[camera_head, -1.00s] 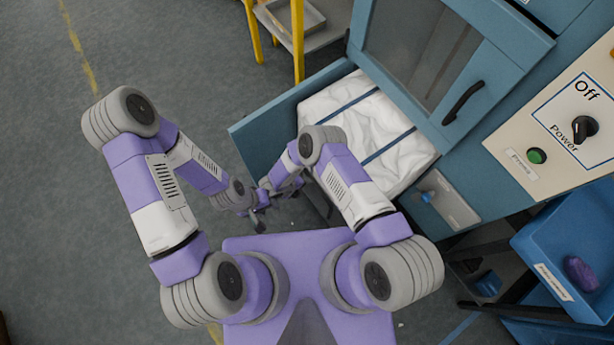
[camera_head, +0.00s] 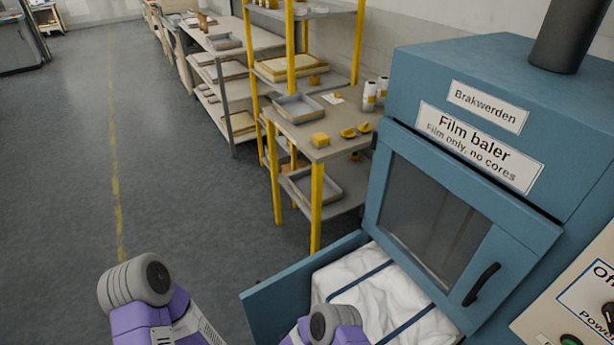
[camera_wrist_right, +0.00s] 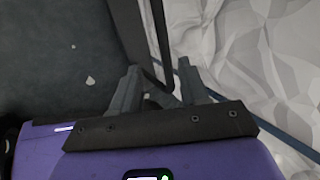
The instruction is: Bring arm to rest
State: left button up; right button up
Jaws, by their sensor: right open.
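My right gripper (camera_wrist_right: 157,88) shows in the right wrist view with its two fingers apart and nothing between them. A dark edge or post lies just beyond the fingers, and white wrapped film (camera_wrist_right: 240,45) with a blue strap is to their right. In the head view both grippers are out of the picture; only upper parts of my two purple and grey arms show at the bottom edge. The film baler (camera_head: 480,130) stands at the right with its lower front open, and the strapped white film bale (camera_head: 385,295) lies in it.
The baler's lowered blue panel (camera_head: 290,290) sticks out beside my arms. A grey shelf with yellow posts (camera_head: 316,205) stands behind it, holding trays and yellow items. A control panel (camera_head: 580,300) is at the lower right. The floor (camera_head: 180,190) at the left is clear.

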jog(key=w+d+r+n+y+p, duration=0.1)
jog(key=d+r+n+y+p, duration=0.15)
jog(key=r+n, duration=0.35)
jog(key=w+d+r+n+y+p, duration=0.1)
jog(key=d+r+n+y, duration=0.15)
jog(key=r+n, duration=0.4)
jog(key=s+d+r+n+g+y+p, duration=0.1)
jog(key=s+r+n+y, duration=0.1)
jog(key=s+r+n, duration=0.3)
jog(key=s+d+r+n+g+y, duration=0.1)
jog(key=s+r+n+y, duration=0.2)
jog(key=s+n, duration=0.5)
jog(key=shift+s+d+r+n+g+p, duration=0.3)
jog(key=shift+s+d+r+n+p, duration=0.1)
jog(key=shift+r+n, duration=0.5)
